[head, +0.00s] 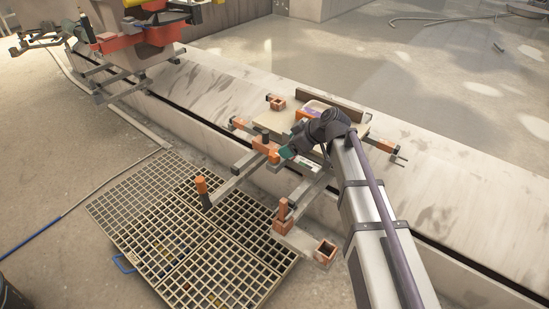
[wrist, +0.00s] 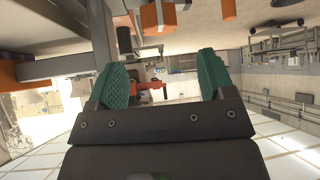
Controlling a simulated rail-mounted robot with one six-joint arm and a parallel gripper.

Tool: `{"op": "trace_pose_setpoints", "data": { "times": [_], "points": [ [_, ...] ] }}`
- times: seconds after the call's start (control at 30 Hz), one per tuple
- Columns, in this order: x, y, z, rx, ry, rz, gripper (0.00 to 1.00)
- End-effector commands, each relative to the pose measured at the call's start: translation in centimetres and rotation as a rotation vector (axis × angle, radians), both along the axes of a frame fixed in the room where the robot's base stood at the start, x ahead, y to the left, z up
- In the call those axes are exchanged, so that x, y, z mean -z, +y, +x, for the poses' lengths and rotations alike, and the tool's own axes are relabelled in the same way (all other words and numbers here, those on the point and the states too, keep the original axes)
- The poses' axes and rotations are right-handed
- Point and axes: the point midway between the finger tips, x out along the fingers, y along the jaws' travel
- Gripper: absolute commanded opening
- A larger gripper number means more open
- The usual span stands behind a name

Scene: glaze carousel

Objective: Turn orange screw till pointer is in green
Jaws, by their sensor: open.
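My gripper (head: 286,153) is open, its teal fingers close beside an orange block (head: 273,157) on the near side of the metal frame. In the wrist view, the teal fingers of my gripper (wrist: 165,82) stand wide apart with nothing held between them. An orange-red part (wrist: 150,86) shows in the gap, farther off. Orange blocks (wrist: 158,16) hang at the top of the wrist view. I cannot tell which orange part is the screw. No pointer or green zone can be made out.
An upright orange-topped post (head: 202,186) and another orange-brown post (head: 283,210) stand on the frame's near arms. A slotted floor grate (head: 180,240) lies below. A pale tray (head: 272,122) sits on the frame. A second frame with red parts (head: 135,42) is at upper left.

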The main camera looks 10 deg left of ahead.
Motion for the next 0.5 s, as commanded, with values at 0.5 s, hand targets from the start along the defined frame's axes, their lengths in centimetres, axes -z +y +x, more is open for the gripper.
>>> {"op": "trace_pose_setpoints", "data": {
  "times": [0.5],
  "points": [
    [6.0, 5.5, 1.8, 0.001, 0.002, -0.001, 0.76]
  ]
}}
